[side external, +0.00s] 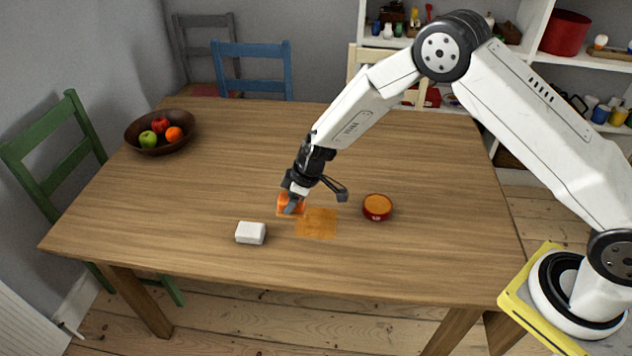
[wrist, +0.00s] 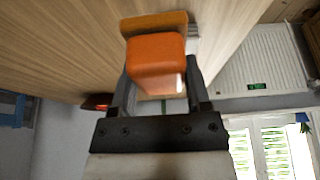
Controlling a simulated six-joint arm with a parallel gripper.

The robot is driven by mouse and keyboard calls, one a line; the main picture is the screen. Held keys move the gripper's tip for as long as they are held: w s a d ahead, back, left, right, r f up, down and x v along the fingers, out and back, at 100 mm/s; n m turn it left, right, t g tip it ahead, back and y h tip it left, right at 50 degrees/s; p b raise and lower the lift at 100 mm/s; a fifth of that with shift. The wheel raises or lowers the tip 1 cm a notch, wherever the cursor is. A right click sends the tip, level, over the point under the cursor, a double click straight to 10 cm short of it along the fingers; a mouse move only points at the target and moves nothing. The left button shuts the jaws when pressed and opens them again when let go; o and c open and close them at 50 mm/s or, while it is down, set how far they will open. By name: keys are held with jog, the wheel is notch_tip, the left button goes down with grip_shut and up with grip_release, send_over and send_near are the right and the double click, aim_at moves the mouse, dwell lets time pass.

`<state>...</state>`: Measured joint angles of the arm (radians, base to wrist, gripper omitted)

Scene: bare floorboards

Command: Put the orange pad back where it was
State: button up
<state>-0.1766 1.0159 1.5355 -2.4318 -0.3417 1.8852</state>
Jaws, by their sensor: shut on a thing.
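The orange pad (side external: 285,206) is a small block at the end of my gripper (side external: 292,207), low over the table. In the wrist view the orange pad (wrist: 156,65) sits between the two dark fingers of my gripper (wrist: 160,88), which is shut on it. A flat orange square (side external: 316,223) lies on the table just right of the pad. I cannot tell whether the pad touches the table.
A white block (side external: 250,232) lies in front and left of the pad. A round red tin with an orange top (side external: 377,207) stands to the right. A dark bowl of fruit (side external: 160,132) is at the back left of the table (side external: 420,255).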

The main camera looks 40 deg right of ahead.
jog(key=shift+s+d+f+n, duration=0.1)
jog(key=shift+s+d+n, duration=0.3)
jog(key=shift+s+d, duration=0.4)
jog(key=s+d+n+g, duration=0.1)
jog(key=s+d+n, duration=0.3)
jog(key=s, duration=0.4)
jog(key=s+d+n+g+y, duration=0.1)
jog(key=s+d+n, duration=0.3)
jog(key=s, duration=0.5)
jog(key=shift+s+d+r+g, duration=0.3)
jog(key=shift+d+g, duration=0.3)
jog(key=shift+d, duration=0.55)
jog(key=shift+f, duration=0.15)
jog(key=shift+f, duration=2.15)
jog(key=shift+f, duration=1.75)
jog(key=shift+f, duration=0.1)
